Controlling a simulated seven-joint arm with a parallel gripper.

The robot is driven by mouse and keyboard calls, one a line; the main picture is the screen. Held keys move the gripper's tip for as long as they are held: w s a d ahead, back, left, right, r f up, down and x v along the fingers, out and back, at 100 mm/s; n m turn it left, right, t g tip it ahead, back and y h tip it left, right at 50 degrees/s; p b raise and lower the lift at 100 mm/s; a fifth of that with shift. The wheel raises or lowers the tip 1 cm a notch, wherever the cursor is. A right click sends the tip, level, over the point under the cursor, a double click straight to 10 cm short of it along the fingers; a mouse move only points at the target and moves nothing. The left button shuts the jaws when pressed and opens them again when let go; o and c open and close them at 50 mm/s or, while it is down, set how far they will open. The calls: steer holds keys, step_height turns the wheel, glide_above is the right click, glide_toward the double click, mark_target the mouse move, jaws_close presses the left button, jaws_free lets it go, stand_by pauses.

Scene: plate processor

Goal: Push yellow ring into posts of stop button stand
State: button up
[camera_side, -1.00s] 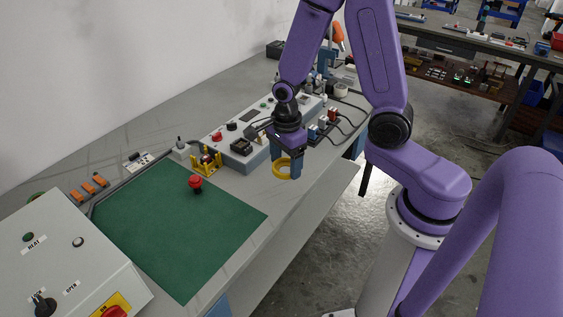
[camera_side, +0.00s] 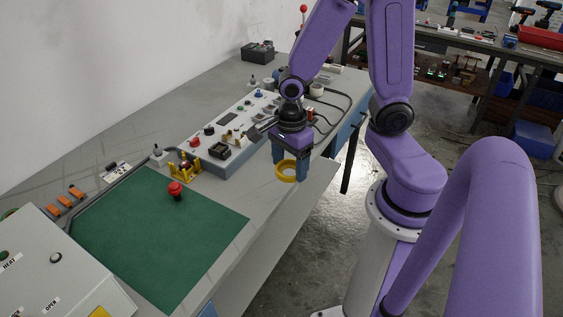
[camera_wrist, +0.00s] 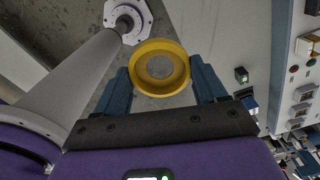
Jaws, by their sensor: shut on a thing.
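The yellow ring (camera_side: 287,171) is held between the two blue fingers of my gripper (camera_side: 290,157), above the right edge of the bench. In the wrist view the ring (camera_wrist: 160,68) sits between the fingertips of my gripper (camera_wrist: 162,78), with its opening facing the camera. The stop button stand (camera_side: 185,170) is a small yellow frame with upright posts, on the bench left of my gripper and apart from the ring. A red stop button (camera_side: 176,190) stands on the green mat in front of it.
A grey control box (camera_side: 232,127) with buttons and switches lies behind the stand. The green mat (camera_side: 150,240) is otherwise bare. A large panel box (camera_side: 60,270) stands at the front left. Black cables (camera_side: 345,100) lie on the bench at the right.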

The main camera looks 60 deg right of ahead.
steer(key=shift+s+r, duration=0.25)
steer(key=shift+s, duration=0.3)
glide_above(184, 163)
steer(key=shift+f, duration=3.15)
steer(key=shift+f, duration=0.95)
steer(key=o, duration=1.1)
